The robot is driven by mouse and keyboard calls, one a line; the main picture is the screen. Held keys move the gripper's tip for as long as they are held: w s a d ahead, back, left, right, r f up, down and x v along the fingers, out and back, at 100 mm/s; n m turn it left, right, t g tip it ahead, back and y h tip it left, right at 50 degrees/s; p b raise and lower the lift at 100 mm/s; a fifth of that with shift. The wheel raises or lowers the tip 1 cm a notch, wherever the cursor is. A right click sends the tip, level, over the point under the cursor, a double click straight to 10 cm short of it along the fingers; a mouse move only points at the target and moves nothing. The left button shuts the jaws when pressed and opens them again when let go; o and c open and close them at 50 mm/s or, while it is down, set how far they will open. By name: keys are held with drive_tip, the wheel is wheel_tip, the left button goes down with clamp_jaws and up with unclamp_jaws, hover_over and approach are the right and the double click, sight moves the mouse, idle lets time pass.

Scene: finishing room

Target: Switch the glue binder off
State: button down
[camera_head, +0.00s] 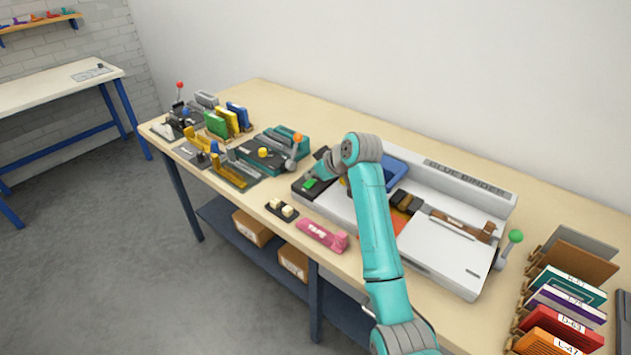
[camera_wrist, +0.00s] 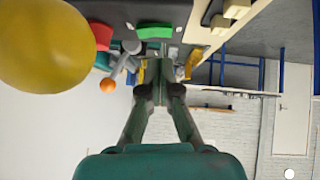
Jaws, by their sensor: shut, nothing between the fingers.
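The glue binder (camera_head: 452,255) is a long white machine on the bench, with its name on the rear panel. A green switch-like piece (camera_head: 311,184) sits on the dark panel at its left end. It also shows as a green bar in the wrist view (camera_wrist: 155,32). My gripper (camera_head: 318,174) is shut and empty, close above that panel beside the green piece. In the wrist view, its fingertips (camera_wrist: 160,88) lie below the green bar in the picture; I cannot tell whether they touch anything. A red piece (camera_wrist: 102,35) and a large yellow dome (camera_wrist: 45,45) show nearby.
A teal machine with an orange-ball lever (camera_head: 298,138) stands left of the binder. A pink tape box (camera_head: 322,235) and a small dark block with cream knobs (camera_head: 282,209) lie in front. A green-ball lever (camera_head: 515,236) and book racks are at right.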

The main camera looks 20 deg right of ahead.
drive_tip(key=v, duration=1)
drive_tip(key=shift+r, duration=0.5)
drive_tip(key=shift+s, duration=0.15)
drive_tip(key=shift+w+d+r, duration=0.15)
drive_tip(key=shift+w+d, duration=0.35)
drive_tip(key=shift+w, duration=0.05)
hover_over(315, 186)
drive_tip(key=f, duration=0.7)
drive_tip(key=shift+a+f, duration=0.15)
drive_tip(key=shift+a, duration=0.15)
drive_tip(key=f, duration=0.3)
drive_tip(key=shift+d, duration=0.25)
drive_tip(key=shift+f, duration=0.4)
